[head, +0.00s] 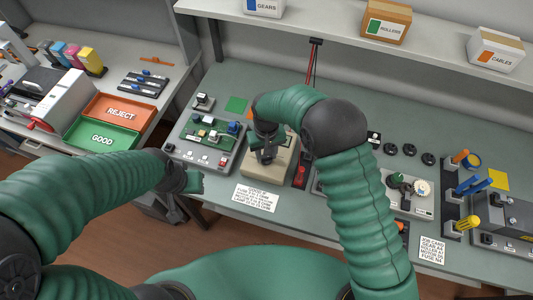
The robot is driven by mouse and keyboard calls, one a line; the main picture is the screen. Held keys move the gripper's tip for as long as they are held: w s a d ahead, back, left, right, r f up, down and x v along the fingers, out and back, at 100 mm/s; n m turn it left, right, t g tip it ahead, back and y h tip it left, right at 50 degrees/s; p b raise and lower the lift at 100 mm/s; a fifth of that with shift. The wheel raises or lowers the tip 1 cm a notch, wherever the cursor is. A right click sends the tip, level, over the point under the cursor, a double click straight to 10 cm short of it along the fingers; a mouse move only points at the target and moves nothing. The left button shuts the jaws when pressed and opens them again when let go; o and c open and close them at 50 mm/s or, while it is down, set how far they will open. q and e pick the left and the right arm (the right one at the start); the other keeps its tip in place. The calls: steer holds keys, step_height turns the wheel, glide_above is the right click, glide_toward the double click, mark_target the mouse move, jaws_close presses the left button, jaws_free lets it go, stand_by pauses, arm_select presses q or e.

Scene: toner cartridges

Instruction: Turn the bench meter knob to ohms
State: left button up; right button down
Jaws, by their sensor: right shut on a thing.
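The bench meter is a beige box (282,166) on the green bench, in the middle of the head view. An orange part shows at its back left edge. My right gripper (266,156) reaches down over the meter and is shut at its top face. The gripper covers the knob, so the knob's pointer and the ohms mark cannot be read. My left gripper (192,182) hangs in front of the bench edge, left of the meter and apart from it. Its jaws are too small and dark to judge.
A grey circuit-board fixture (182,153) stands left of the meter. A printed card (256,197) lies in front, with red and black probes (300,175) to the right. Farther right are a gear fixture (424,205) and screwdrivers. A shelf (340,33) with boxes runs above.

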steer(key=shift+w+r+m, duration=0.2)
steer(key=shift+w+m, duration=0.1)
steer(key=shift+m, duration=0.2)
steer(key=c, duration=1.3)
jaws_free()
steer(key=o, duration=0.4)
steer(key=shift+s+f, duration=0.1)
steer(key=shift+a+f, duration=0.1)
step_height(320, 180, up, 17)
steer(key=shift+f+b, duration=0.1)
steer(key=shift+b, duration=0.9)
